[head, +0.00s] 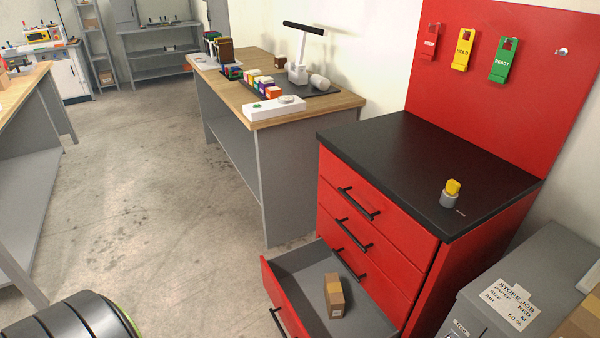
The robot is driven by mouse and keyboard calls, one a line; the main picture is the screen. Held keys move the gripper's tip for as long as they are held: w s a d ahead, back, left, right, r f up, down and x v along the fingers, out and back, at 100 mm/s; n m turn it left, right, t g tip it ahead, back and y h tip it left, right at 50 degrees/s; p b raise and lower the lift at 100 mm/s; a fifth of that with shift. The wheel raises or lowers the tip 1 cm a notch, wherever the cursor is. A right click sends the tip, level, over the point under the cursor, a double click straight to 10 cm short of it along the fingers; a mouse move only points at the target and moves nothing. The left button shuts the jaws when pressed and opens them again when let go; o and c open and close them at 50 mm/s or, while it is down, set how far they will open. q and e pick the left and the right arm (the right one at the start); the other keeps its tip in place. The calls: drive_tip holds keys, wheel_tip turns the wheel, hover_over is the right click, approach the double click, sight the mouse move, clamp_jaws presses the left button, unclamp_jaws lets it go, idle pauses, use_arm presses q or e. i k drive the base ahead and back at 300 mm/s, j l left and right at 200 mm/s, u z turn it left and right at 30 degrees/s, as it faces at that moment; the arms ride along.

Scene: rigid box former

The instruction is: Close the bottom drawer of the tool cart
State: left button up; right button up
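The red tool cart (375,190) with a black top stands at the right. Its bottom drawer (290,262) is pulled out toward the lower left, showing a grey inside. The drawer's red front carries a black handle (277,321), partly cut by the picture's lower edge. A small brown box (334,297) stands inside the drawer. The drawers above it are shut, with black bar handles such as the top one (358,204). Neither of my grippers shows in the head view.
A wooden-topped workbench (337,101) with parts stands behind the cart. A grey cabinet (470,305) with a paper label is close at the cart's right. A yellow-and-grey knob (450,193) sits on the cart top. Concrete floor (150,190) left of the drawer is clear.

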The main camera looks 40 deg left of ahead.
sight(294, 279)
drive_tip(key=u, duration=1.25)
